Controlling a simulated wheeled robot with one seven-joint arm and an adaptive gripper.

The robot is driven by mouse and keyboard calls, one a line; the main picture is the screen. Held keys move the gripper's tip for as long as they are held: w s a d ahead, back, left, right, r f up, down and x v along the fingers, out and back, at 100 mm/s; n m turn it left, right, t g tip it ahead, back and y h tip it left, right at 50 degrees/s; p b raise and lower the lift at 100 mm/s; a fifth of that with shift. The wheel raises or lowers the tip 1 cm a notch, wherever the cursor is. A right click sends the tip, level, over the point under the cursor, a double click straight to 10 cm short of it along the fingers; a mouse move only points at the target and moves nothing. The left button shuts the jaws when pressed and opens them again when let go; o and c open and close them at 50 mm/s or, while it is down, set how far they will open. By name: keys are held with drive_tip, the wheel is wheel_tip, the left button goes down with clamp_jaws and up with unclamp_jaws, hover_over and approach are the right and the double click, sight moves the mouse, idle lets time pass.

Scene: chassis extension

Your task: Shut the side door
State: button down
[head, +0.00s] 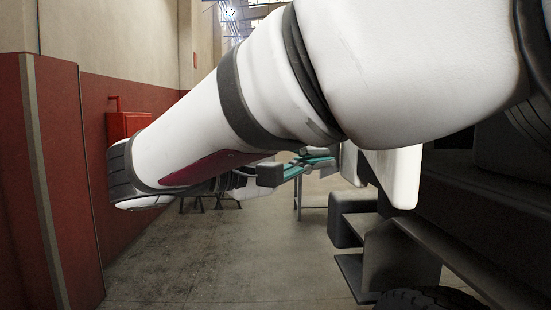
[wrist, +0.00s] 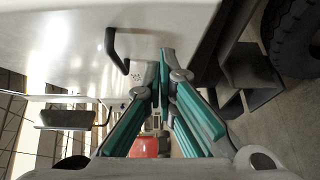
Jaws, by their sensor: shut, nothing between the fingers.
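A white panel with a black bar handle (wrist: 116,50), apparently the side door (wrist: 70,38), fills the upper left of the wrist view. In the head view a white panel (head: 398,178) shows at the vehicle's side, partly hidden behind my arm; I cannot tell whether it is the same one. My gripper (head: 328,160) has teal fingers and is shut and empty, left of that panel. In the wrist view my gripper (wrist: 167,62) has its fingertips just right of the handle, near the panel's lower edge. I cannot tell whether they touch it.
Dark vehicle steps (head: 375,240) and a tyre (head: 430,298) stand at the lower right. The tyre also shows in the wrist view (wrist: 296,38). A red wall box (head: 127,125) hangs on the left wall. The concrete floor (head: 230,262) between wall and vehicle is clear.

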sight(397, 170)
drive_tip(key=w+d+p, duration=0.2)
drive_tip(key=d, duration=0.8)
drive_tip(key=shift+p, duration=0.3)
